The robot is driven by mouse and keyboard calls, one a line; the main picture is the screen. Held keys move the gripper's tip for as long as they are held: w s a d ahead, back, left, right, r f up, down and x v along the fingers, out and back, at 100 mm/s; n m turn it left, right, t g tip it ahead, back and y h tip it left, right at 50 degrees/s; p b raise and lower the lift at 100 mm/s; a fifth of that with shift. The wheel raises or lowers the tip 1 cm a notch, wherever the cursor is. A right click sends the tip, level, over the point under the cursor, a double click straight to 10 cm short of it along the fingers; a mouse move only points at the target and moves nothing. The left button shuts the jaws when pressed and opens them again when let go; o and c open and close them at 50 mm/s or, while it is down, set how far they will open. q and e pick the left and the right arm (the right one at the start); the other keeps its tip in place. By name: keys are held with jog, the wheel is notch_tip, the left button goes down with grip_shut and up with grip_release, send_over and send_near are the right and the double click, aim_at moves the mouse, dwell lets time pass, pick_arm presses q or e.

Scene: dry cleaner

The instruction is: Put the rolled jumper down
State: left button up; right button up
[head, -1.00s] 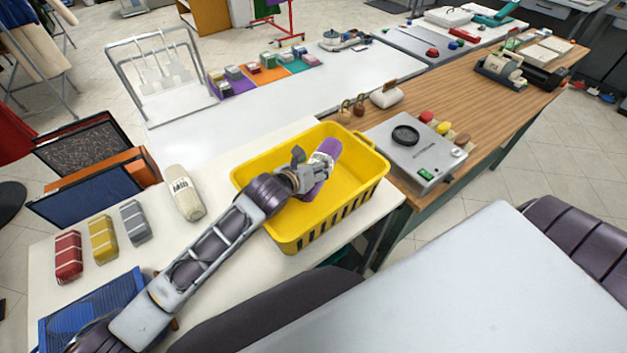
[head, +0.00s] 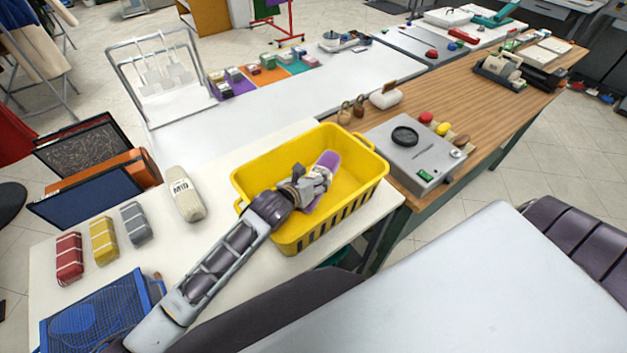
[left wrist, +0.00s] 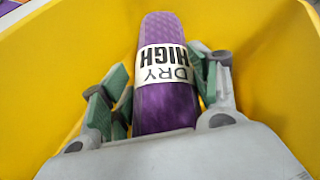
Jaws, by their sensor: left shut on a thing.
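The rolled jumper is a purple roll with a white band. It shows in the head view (head: 326,163) inside the yellow basket (head: 372,190). In the left wrist view the roll (left wrist: 165,105) has a band reading "DRY HIGH", upside down. My left gripper (head: 318,180) reaches into the basket and is shut on the roll, one finger on each side. The yellow basket wall also surrounds it in the left wrist view (left wrist: 60,60). Whether the roll touches the basket floor I cannot tell. My right gripper is not in view.
Red (head: 69,258), yellow (head: 104,240) and grey (head: 135,223) rolls and a cream roll (head: 186,194) lie left of the basket. A blue mesh basket (head: 95,315) is at front left. A grey scale-like device (head: 414,155) stands to the right.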

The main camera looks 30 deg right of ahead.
pick_arm(q)
jog(key=shift+f, duration=0.5)
jog(key=shift+s+f, duration=0.1)
jog(key=shift+f, duration=0.6)
jog(key=o, duration=1.2)
jog(key=shift+f, duration=0.15)
jog(key=shift+o, duration=0.6)
jog(key=shift+a+f, duration=0.1)
jog(key=shift+s, duration=0.1)
jog(key=shift+r, duration=0.5)
jog(key=shift+s+a+r, duration=0.1)
jog(key=shift+a+r, duration=0.25)
jog(key=shift+r, duration=0.05)
jog(key=shift+v, duration=3.2)
